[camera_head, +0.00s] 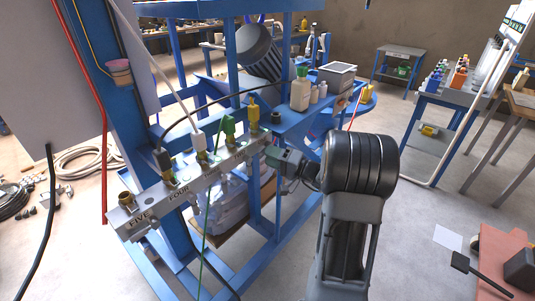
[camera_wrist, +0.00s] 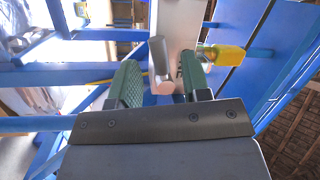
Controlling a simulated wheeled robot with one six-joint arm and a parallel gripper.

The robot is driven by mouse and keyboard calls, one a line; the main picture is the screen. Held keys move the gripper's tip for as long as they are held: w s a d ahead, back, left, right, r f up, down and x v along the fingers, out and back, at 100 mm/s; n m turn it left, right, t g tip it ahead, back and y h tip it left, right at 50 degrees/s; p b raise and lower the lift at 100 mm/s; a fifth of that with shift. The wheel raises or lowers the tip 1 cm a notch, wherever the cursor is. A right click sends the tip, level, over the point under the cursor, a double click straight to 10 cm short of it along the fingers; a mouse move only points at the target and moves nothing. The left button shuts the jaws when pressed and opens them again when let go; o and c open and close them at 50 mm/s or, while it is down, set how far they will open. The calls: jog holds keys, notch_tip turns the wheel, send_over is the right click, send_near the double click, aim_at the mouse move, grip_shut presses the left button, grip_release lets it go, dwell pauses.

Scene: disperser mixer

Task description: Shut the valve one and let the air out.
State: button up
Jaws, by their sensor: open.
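The grey valve manifold (camera_head: 190,183) runs along the blue frame with several valves; the words FIVE and FOUR are readable at its left end. The yellow connector (camera_head: 252,114) stands upright at its right end, where valve one appears to be; its label is hidden. My gripper (camera_head: 272,150) is at this right end. In the wrist view my gripper (camera_wrist: 160,76) is open, with green pads on both sides of a grey cylindrical valve handle (camera_wrist: 159,62). I cannot tell whether the pads touch it. The yellow connector (camera_wrist: 228,57) is just right of the right pad.
Green (camera_head: 228,125) and white (camera_head: 198,140) connectors stand farther left on the manifold, with hoses attached. A blue shelf behind holds a cream bottle (camera_head: 300,92) and smaller bottles. Blue frame beams surround the manifold. A red hose (camera_head: 103,120) hangs at left.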

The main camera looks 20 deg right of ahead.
jog(key=shift+x, duration=0.85)
jog(key=shift+c, duration=0.2)
jog(key=shift+f, duration=0.1)
grip_shut()
